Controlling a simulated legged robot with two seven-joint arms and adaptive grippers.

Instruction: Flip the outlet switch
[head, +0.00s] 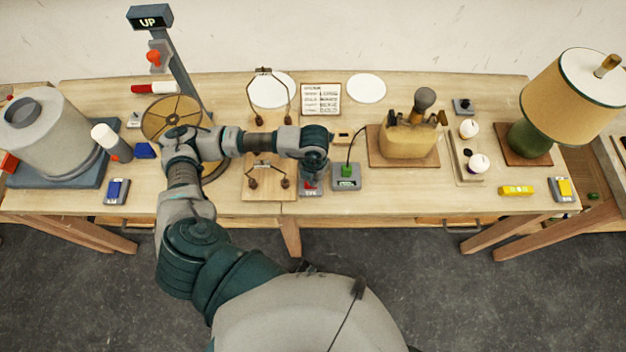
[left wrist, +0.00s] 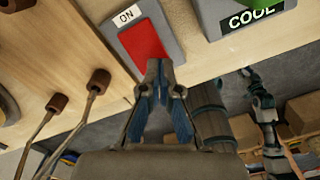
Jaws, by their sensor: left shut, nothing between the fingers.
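The outlet switch (head: 311,190) is a grey box with a red rocker near the table's front edge, partly hidden under my left gripper (head: 313,182) in the head view. In the left wrist view the red rocker (left wrist: 143,42) shows with a white "ON" label above it. My left gripper (left wrist: 160,68) is shut and empty, its tips overlapping the rocker's lower end in the picture; I cannot tell whether they touch it. What looks like my right arm shows small at the right of the left wrist view; its finger state cannot be made out.
A grey "COOL" box with a green part (head: 347,172) stands just right of the switch, a cable rising from it. A wooden stand with wire arms (head: 270,185) is close on the left. A tan block (head: 405,143) and green lamp (head: 530,138) stand farther right.

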